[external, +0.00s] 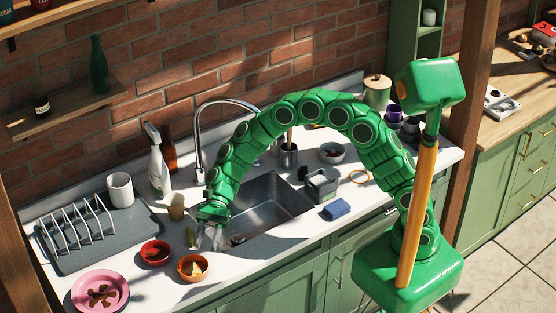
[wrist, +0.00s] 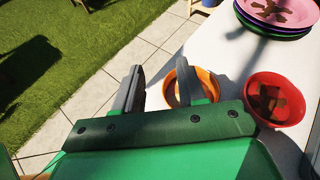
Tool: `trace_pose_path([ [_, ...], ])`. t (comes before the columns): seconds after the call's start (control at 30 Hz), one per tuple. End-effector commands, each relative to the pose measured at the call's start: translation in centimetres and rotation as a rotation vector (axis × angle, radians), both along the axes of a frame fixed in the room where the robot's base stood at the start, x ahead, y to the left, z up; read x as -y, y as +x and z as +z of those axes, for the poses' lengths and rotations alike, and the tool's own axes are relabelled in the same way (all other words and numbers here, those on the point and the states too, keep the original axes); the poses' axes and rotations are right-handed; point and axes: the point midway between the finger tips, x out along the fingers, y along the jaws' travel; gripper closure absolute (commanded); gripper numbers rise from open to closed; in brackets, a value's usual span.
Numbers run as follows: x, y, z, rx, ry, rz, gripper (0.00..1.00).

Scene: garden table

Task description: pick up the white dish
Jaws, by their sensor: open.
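A small white dish (external: 325,158), bowl-shaped and with something dark in it, stands on the counter behind the sink, right of the metal cup. It is the likeliest match for the white dish. It does not show in the wrist view. My gripper (external: 208,237) hangs low at the sink's left front corner, well left of that dish. In the wrist view my gripper (wrist: 160,86) has its two fingers apart, with nothing held between them. The orange bowl (wrist: 211,82) lies beyond the right finger, partly hidden by it.
The orange bowl (external: 193,276), red bowl (external: 155,260) and pink plate (external: 82,290) stand left of my gripper. A spray bottle (external: 157,172), white mug (external: 120,189) and dish rack (external: 75,230) are farther back. The faucet (external: 198,140) rises behind the sink (external: 273,188). A blue sponge (external: 337,209) lies right.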

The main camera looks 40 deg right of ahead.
Motion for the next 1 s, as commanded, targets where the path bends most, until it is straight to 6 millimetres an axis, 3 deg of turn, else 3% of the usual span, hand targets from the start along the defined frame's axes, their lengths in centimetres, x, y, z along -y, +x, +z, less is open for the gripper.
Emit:
trace_pose_path([
  [0.33, 0.0, 0.0, 0.0, 0.0, 0.0, 0.0, 0.6],
  [0.4, 0.0, 0.0, 0.0, 0.0, 0.0, 0.0, 0.52],
  [0.73, 0.2, 0.0, 0.1, 0.012, 0.0, 0.0, 0.52],
  [1.0, 3.1, -0.1, 2.0, 0.15, 0.023, 0.035, 0.52],
])
